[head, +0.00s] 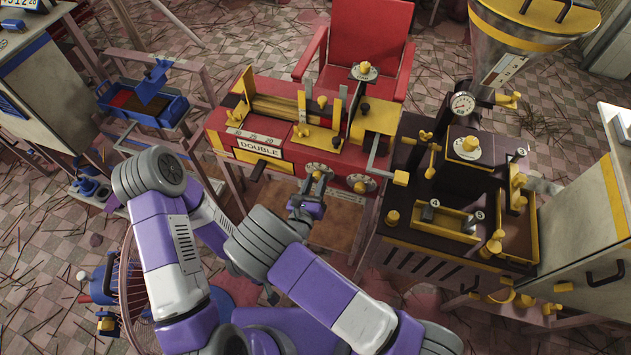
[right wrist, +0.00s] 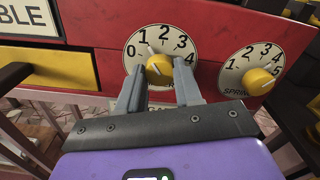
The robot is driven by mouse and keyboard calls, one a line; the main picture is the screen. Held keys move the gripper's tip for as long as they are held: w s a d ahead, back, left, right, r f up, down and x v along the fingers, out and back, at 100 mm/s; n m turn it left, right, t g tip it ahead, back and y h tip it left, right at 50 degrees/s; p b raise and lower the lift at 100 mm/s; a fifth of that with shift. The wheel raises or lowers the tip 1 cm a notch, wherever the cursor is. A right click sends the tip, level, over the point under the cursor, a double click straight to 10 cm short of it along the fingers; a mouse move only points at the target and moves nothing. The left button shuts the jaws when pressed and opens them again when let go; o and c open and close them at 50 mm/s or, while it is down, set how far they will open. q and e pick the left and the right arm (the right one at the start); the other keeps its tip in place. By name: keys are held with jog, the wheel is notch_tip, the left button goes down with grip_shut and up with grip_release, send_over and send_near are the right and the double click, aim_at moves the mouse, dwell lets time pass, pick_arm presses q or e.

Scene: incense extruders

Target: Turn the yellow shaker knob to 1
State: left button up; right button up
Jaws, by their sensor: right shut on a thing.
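The yellow shaker knob (right wrist: 156,74) sits on a round white dial (right wrist: 171,41) numbered 0 to 4 on the red machine front. Its white pointer line points up and left, close to the 1. My right gripper (right wrist: 159,66) is shut on the knob, one finger on each side; the fingers hide part of the label under the dial. In the head view my right gripper (head: 318,183) is at the left dial (head: 320,170) of the red machine, and the knob is barely visible there. My left arm shows in the head view, but its gripper does not.
A yellow drawer panel (right wrist: 55,67) is on the left. In the head view a dark machine (head: 415,235) with yellow parts stands to the right.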

jog(key=o, duration=1)
jog(key=shift+o, duration=0.2)
notch_tip(320, 180, up, 10)
jog(key=p, duration=0.3)
